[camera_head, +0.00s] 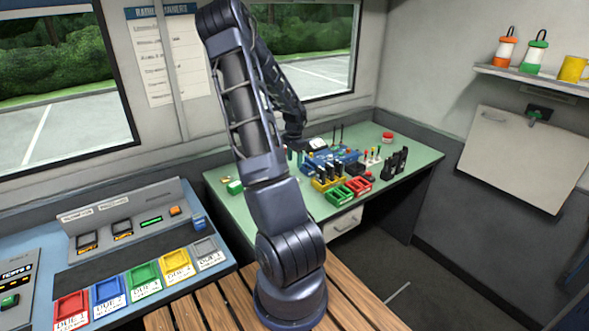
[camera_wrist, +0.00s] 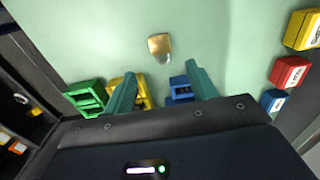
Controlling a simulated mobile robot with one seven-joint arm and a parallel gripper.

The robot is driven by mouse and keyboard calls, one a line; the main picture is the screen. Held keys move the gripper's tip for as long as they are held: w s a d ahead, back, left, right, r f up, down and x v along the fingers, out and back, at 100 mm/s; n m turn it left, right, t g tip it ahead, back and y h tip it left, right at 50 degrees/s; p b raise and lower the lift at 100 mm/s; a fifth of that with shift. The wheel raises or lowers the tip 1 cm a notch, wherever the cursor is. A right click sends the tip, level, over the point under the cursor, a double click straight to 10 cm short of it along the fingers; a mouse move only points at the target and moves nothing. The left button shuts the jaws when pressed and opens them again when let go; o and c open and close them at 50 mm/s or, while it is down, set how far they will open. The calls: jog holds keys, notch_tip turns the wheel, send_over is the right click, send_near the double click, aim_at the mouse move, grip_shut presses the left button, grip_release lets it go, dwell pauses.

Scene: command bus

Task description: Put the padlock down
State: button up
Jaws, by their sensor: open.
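A small brass-coloured piece with a silvery end, which looks like the padlock (camera_wrist: 160,46), lies on the green tabletop (camera_wrist: 225,35) in the wrist view. My gripper (camera_wrist: 160,70) is open, its two teal fingers apart and nothing between them. The padlock shows just beyond the fingertips, roughly centred between them and apart from both.
In the wrist view a green crate (camera_wrist: 86,97), a yellow item (camera_wrist: 142,88) and a blue item (camera_wrist: 180,88) are close to the fingers. Yellow (camera_wrist: 302,30), red (camera_wrist: 290,72) and blue (camera_wrist: 273,102) boxes line the right. Tabletop around the padlock is clear.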

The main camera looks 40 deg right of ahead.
jog(key=s+a+r+n+t+y, duration=0.1)
jog(key=s+a+r+n, duration=0.25)
jog(key=a+r, duration=0.65)
jog(key=s+a+r+n+t+y, duration=0.15)
jog(key=a+r+n, duration=0.35)
jog(key=a+r, duration=0.5)
jog(key=s+a+r+n+t+h, duration=0.1)
jog(key=s+a+r+n, duration=0.3)
jog(key=s+a, duration=0.3)
jog(key=s+a+r+n+t+h, duration=0.1)
jog(key=s+a+r+n, duration=0.3)
jog(key=s+a, duration=0.4)
jog(key=s+n, duration=0.1)
jog(key=s, duration=0.4)
jog(key=shift+r, duration=0.4)
jog(key=shift+n+h, duration=0.25)
jog(key=shift+c, duration=0.2)
